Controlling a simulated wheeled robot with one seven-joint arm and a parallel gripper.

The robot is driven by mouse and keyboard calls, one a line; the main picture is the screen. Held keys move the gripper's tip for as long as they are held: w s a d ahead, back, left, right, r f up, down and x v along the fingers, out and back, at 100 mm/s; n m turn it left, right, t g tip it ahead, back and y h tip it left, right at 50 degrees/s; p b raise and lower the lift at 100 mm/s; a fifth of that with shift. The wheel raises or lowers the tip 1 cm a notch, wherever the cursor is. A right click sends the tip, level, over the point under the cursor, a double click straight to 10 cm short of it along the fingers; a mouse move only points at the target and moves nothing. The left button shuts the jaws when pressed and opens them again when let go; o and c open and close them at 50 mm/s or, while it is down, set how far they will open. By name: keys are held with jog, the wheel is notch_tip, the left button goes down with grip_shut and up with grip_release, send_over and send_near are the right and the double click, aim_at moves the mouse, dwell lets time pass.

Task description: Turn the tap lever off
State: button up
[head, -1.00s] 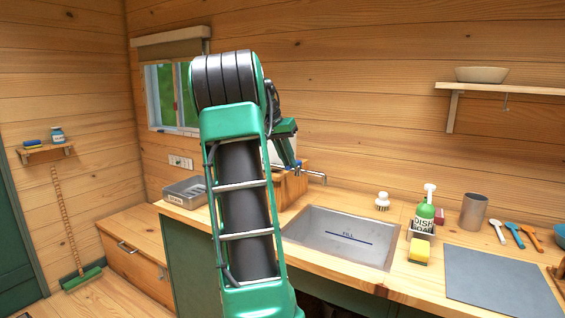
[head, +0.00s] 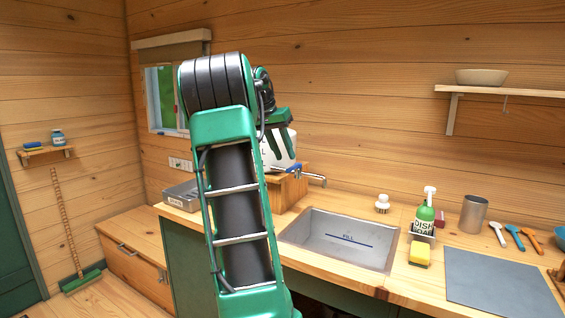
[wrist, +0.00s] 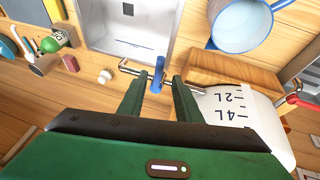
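The metal tap (head: 315,179) sticks out from a wooden box towards the sink. Its blue lever (head: 294,168) shows just below my gripper (head: 279,151) in the head view. In the wrist view the blue lever (wrist: 158,74) lies in the gap between the two fingertips of my gripper (wrist: 158,82), with the tap's metal pipe (wrist: 130,67) running to the left. My fingers are apart and hold nothing. I cannot tell whether a finger touches the lever.
A white container with litre marks (wrist: 238,115) stands beside the tap on the wooden box (head: 290,190). The sink (head: 325,255) lies in front. A brush (head: 382,203), soap bottle (head: 424,215) and sponge (head: 419,253) are to the right.

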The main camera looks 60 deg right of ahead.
jog(key=v, duration=0.6)
jog(key=shift+w+a+r, duration=0.1)
jog(key=shift+a, duration=0.05)
dwell(0.4)
jog(key=s+a+f+n+y, duration=0.1)
jog(key=s+a+f+n, duration=0.2)
jog(key=a+f, duration=0.6)
jog(key=s+a+f+n+t+y, duration=0.1)
jog(key=s+a+f+n, duration=0.3)
jog(key=a+f, duration=0.5)
jog(key=s+a+f+n+t+y, duration=0.1)
jog(key=s+a+f+n, duration=0.3)
jog(key=a, duration=1.9)
notch_tip(320, 180, down, 5)
jog(key=shift+s+f+n+y, duration=0.15)
jog(key=shift+n+y, duration=0.25)
jog(key=shift+y, duration=0.4)
